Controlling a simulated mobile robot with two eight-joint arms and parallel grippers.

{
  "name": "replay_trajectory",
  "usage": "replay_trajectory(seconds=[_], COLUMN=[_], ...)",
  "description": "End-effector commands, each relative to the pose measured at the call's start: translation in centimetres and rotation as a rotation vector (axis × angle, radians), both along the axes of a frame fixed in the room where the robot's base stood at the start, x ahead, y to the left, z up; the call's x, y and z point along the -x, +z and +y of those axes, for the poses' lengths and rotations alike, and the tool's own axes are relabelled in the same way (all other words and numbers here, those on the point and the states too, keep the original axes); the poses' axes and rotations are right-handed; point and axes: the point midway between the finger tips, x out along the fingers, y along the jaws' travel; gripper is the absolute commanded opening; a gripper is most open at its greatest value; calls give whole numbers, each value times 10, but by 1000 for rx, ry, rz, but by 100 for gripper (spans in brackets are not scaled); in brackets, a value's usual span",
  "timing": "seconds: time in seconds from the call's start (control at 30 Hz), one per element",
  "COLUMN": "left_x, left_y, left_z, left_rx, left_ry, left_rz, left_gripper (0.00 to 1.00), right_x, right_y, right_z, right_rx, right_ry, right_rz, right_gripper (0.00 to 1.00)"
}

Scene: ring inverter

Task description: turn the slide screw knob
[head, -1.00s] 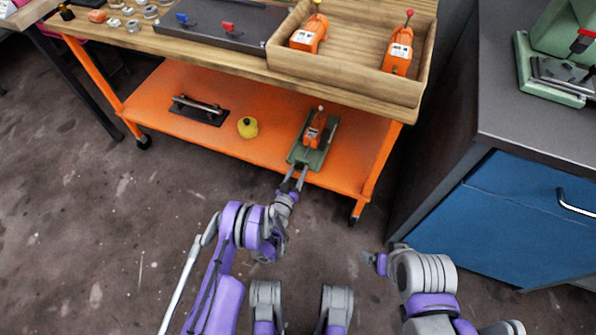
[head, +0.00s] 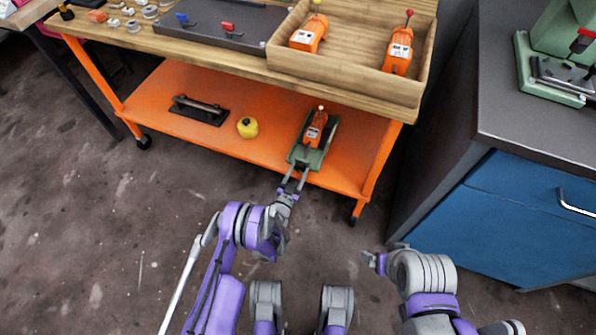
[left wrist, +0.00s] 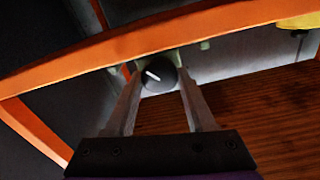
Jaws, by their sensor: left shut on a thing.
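A black round knob (left wrist: 158,76) with a white pointer line shows in the left wrist view. It sits between the two fingers of my left gripper (left wrist: 160,88), which is shut on it. In the head view the left gripper (head: 296,172) reaches the front end of a green base (head: 303,157) on the orange lower shelf. The knob itself is too small to make out in the head view.
The orange shelf (head: 235,145) also holds a yellow round object (head: 247,127) and a dark plate with a bar handle (head: 199,109). The wooden tabletop (head: 215,58) overhangs it. A blue cabinet (head: 520,215) stands to the right. The floor in front is clear.

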Motion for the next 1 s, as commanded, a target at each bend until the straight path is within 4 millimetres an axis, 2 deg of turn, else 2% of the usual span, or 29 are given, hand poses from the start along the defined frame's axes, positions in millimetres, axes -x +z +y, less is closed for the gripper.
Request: replay_trajectory(seconds=[0.5, 1.0], left_x=[-1, -1], left_y=[0, 0], left_z=[-1, -1], left_rx=[-412, -568], left_ry=[0, 0], left_rz=[-134, -184], left_gripper=[0, 0], right_x=[0, 0], right_y=[0, 0], right_z=[0, 0], right_rx=[0, 0], right_ry=[0, 0], right_rz=[0, 0], right_gripper=[85, 85])
